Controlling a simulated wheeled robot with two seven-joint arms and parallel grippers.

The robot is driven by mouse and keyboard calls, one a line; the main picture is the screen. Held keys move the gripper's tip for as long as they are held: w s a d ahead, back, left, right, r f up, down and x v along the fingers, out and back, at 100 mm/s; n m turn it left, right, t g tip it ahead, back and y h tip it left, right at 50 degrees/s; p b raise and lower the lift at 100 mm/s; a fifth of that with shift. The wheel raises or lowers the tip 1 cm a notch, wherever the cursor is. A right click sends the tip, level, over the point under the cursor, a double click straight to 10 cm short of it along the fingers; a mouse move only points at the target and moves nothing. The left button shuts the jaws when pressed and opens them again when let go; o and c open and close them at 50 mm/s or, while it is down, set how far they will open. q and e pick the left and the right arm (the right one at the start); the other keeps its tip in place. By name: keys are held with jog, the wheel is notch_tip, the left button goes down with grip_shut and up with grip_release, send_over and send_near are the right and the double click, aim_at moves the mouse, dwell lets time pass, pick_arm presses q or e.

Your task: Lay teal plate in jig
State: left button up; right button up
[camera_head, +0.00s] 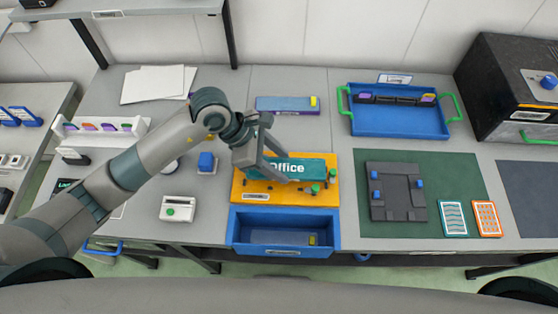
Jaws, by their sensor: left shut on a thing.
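The teal plate (310,169) carries the white word "Office" and shows at the middle of the head view. My left gripper (277,172) is shut on it near its left part, and its fingers cover some of the plate. The plate is over the orange board (245,187), which has green knobs (316,189) at its right side and looks like the jig. I cannot tell whether the plate touches the board or is held just above it. My right gripper is not in view.
A blue bin (236,233) stands in front of the board. A purple block (285,104) lies behind it. A blue tray (387,127) with green handles stands at the back right. A dark grey fixture (397,197) with blue knobs lies on a green mat (453,172).

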aim_at(276, 167)
pick_arm(q)
jog(key=shift+f+b, duration=1.6)
jog(key=shift+b, duration=1.15)
dwell(2.7)
jog(key=o, duration=1.8)
jog(key=shift+r, duration=0.15)
jog(key=shift+r+p, duration=2)
jog(key=shift+r, duration=1.85)
